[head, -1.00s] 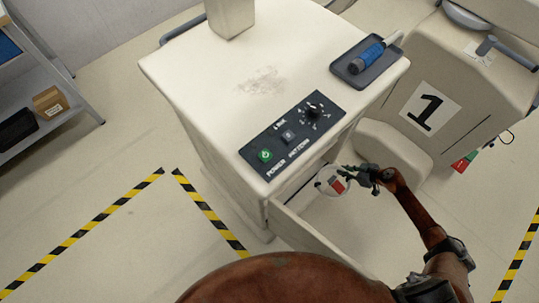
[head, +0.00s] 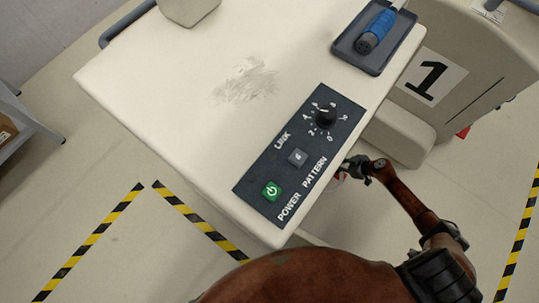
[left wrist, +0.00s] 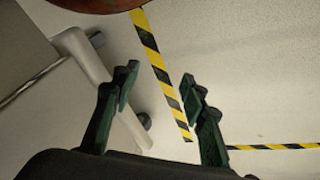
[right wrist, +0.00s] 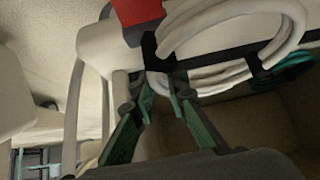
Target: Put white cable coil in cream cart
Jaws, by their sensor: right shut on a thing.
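The white cable coil (right wrist: 235,30) fills the upper part of the right wrist view, with a black tie and a red block-like piece beside it. My right gripper (right wrist: 163,92) is shut on it at the black tie. In the head view, my right gripper (head: 348,167) is at the front edge of the cream cart (head: 165,95), and the coil is almost wholly hidden there. A dark hollow (right wrist: 235,125) lies below the coil in the right wrist view. My left gripper (left wrist: 160,90) is open and empty above the floor, near a caster base.
A control panel (head: 300,150) sits on the cart top, with a tray (head: 365,50) holding a blue-handled tool. A cream unit marked 1 (head: 430,75) stands to the right. A teal coil (right wrist: 290,68) shows beside the white one. Striped tape (head: 90,240) marks open floor.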

